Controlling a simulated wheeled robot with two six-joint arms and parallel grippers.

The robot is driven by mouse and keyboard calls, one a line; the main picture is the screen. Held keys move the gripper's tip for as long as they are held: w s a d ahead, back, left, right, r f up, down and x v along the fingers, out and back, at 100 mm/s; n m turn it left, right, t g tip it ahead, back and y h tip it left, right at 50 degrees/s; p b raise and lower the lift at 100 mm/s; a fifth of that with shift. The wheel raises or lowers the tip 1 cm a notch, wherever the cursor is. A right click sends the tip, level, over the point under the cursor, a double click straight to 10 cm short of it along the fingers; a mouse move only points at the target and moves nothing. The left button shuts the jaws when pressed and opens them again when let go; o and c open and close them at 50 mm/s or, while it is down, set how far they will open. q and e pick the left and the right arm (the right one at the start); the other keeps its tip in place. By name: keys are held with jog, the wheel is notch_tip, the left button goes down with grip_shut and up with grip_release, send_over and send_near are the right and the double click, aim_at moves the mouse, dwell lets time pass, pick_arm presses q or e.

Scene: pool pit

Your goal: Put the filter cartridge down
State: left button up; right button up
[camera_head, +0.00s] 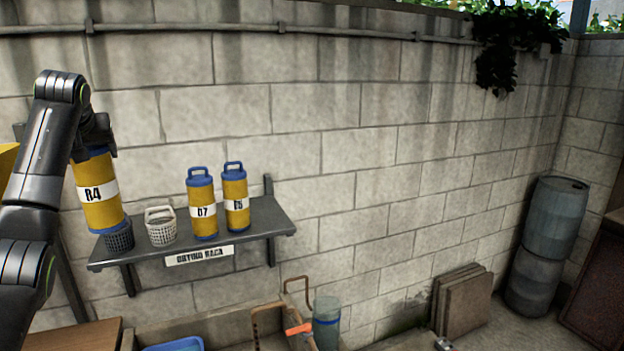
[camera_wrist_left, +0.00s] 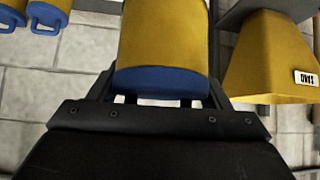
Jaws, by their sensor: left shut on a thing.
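My left gripper (camera_head: 95,137) is shut on the top of a yellow filter cartridge (camera_head: 97,192) with blue ends and a white label reading R4. The cartridge hangs slightly tilted at the left end of the drying rack shelf (camera_head: 268,226), in front of a dark basket. I cannot tell whether its bottom touches anything. In the left wrist view the held cartridge (camera_wrist_left: 166,40) fills the upper middle, its blue end against the gripper (camera_wrist_left: 160,100). The handle is mostly hidden. My right gripper is out of view.
The shelf also holds a dark basket (camera_head: 120,239), a pale basket (camera_head: 160,226) and two upright cartridges (camera_head: 202,206) (camera_head: 236,200). The shelf's right end is bare. A yellow bin-like thing (camera_wrist_left: 270,60) shows in the wrist view. Below are a blue tub (camera_head: 175,345) and a grey-green cylinder (camera_head: 327,322).

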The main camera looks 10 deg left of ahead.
pick_arm(q)
jog(key=d+f+m+t+h+b, duration=0.1)
jog(key=d+f+m+h+b, duration=0.15)
jog(key=d+f, duration=0.95)
jog(key=d+f+m+h+b, duration=0.1)
jog(key=d+f+m+b, duration=0.15)
jog(key=d+f, duration=1)
jog(key=s+d+f+b, duration=0.1)
jog(key=s+d+f, duration=0.2)
jog(key=s+f, duration=0.2)
jog(key=s+d+f+m+h+b, duration=0.1)
jog(key=s+d+f, duration=0.3)
jog(key=s, duration=0.5)
jog(key=s+d+f+m+b, duration=0.1)
jog(key=s+d+f+b, duration=0.1)
jog(key=s+f, duration=0.5)
jog(key=shift+d+f+h+b, duration=0.4)
jog(key=shift+d+f, duration=0.15)
jog(key=shift+d, duration=0.3)
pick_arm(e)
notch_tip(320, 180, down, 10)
pick_arm(q)
jog(key=shift+w, duration=0.1)
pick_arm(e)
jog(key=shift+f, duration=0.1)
